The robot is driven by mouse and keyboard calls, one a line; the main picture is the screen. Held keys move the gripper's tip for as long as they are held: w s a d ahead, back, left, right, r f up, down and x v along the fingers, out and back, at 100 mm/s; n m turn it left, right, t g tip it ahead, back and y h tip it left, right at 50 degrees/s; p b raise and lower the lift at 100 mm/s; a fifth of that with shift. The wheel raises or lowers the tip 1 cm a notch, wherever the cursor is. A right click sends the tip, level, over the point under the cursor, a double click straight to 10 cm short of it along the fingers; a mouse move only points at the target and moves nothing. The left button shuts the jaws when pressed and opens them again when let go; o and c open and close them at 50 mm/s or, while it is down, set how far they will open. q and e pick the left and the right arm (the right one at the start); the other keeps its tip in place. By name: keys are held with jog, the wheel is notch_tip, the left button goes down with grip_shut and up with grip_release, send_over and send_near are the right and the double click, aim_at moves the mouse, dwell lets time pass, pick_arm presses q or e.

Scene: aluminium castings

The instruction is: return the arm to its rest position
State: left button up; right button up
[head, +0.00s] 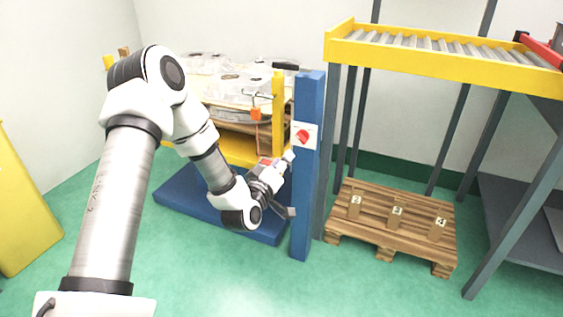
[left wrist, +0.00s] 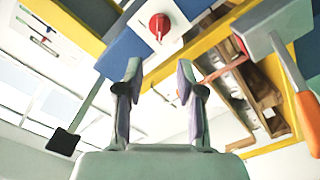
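My left arm comes in from the left and reaches toward the blue post (head: 308,190). My left gripper (head: 287,160) is beside the post, just below and left of a red rotary knob on a white plate (head: 303,136). In the left wrist view the gripper's two fingers (left wrist: 158,78) stand apart with nothing between them. The red knob (left wrist: 160,26) shows beyond the fingertips, with a visible gap. My right gripper is in neither view.
Behind the arm, a yellow-and-blue station holds clear-wrapped castings (head: 240,88). A yellow roller conveyor (head: 430,58) stands at right above a wooden pallet (head: 385,228) with numbered blocks. A yellow cabinet (head: 25,205) is at far left. Green floor (head: 210,265) is free in front.

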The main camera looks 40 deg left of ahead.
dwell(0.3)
pick_arm(q)
jog(key=s+d+f+m+g+h, duration=0.2)
jog(key=s+d+f, duration=0.2)
jog(key=f, duration=0.3)
jog(key=s+d+f+m+g+h, duration=0.1)
jog(key=s+d+f+m+g, duration=0.15)
jog(key=d+f, duration=0.4)
jog(key=s+d+f+m+g+h, duration=0.1)
jog(key=s+d+f+g+h, duration=0.2)
jog(key=f, duration=0.6)
jog(key=s+d+f+m+g+y, duration=0.1)
jog(key=s+f+m+g, duration=0.15)
jog(key=s, duration=0.55)
jog(key=s+d+f+m+g, duration=0.1)
jog(key=s+d+f+g, duration=0.2)
jog(key=s, duration=0.5)
jog(key=s+f+m+g+y, duration=0.1)
jog(key=s+f+m+g, duration=0.2)
jog(key=s, duration=0.5)
notch_tip(320, 180, up, 34)
jog(key=g+p, duration=0.1)
jog(key=p, duration=3.3)
jog(key=shift+s+a+n, duration=0.15)
jog(key=shift+s+n, duration=0.15)
jog(key=shift+s, duration=0.05)
